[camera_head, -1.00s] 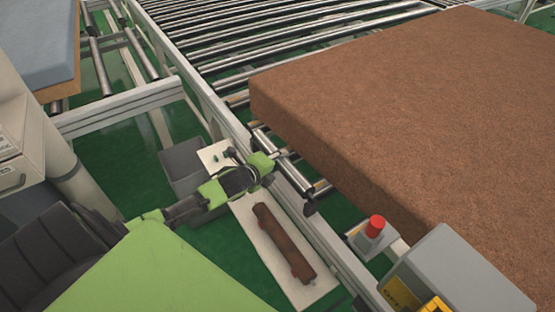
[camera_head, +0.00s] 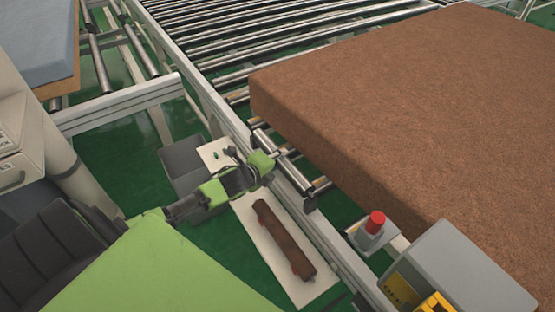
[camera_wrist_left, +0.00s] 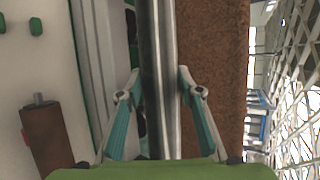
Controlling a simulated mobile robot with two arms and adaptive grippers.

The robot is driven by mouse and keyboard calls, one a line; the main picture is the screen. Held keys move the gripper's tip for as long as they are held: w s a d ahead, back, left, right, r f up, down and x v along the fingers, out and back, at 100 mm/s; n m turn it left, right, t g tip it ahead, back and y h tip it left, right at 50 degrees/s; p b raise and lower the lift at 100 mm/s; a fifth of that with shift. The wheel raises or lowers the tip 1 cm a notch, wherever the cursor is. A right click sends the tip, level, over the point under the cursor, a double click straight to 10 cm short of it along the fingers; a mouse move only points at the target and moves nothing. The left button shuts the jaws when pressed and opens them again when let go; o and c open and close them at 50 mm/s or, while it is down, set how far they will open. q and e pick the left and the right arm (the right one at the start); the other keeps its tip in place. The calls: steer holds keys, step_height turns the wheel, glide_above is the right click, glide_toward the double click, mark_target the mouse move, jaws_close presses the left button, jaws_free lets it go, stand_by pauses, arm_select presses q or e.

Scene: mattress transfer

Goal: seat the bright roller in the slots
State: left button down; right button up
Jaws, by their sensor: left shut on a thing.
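My left gripper (camera_head: 284,155) reaches over the near rail of the conveyor frame. In the left wrist view its two fingers (camera_wrist_left: 160,90) are shut on the bright roller (camera_wrist_left: 158,40), one on each side of it. The roller is smooth, shiny metal and runs lengthwise through that view. In the head view the gripper covers part of it, and I cannot tell whether its ends sit in the slots. A rusty brown roller (camera_head: 284,238) lies on a pale board (camera_head: 252,225) below the rail; it also shows in the left wrist view (camera_wrist_left: 47,140). My right gripper is not in view.
A large brown mattress (camera_head: 400,110) lies on the conveyor, close beside the gripped roller. A red button (camera_head: 375,223) and a grey box (camera_head: 465,270) stand at the lower right. A dark grey bin (camera_head: 183,165) stands left of the board. More rollers (camera_head: 290,25) lie behind.

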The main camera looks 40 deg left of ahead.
arm_select(q)
steer(key=shift+r, duration=0.15)
stand_by(0.4)
steer(key=shift+w+p, duration=0.1)
steer(key=shift+p, duration=0.4)
stand_by(0.5)
steer(key=shift+f+b, duration=0.95)
steer(key=shift+f, duration=0.65)
steer(key=c, duration=1.5)
jaws_free()
steer(key=shift+o, duration=0.7)
steer(key=shift+s+f, duration=0.15)
steer(key=shift+s, duration=0.05)
steer(key=v, duration=1.2)
steer(key=shift+w, duration=0.1)
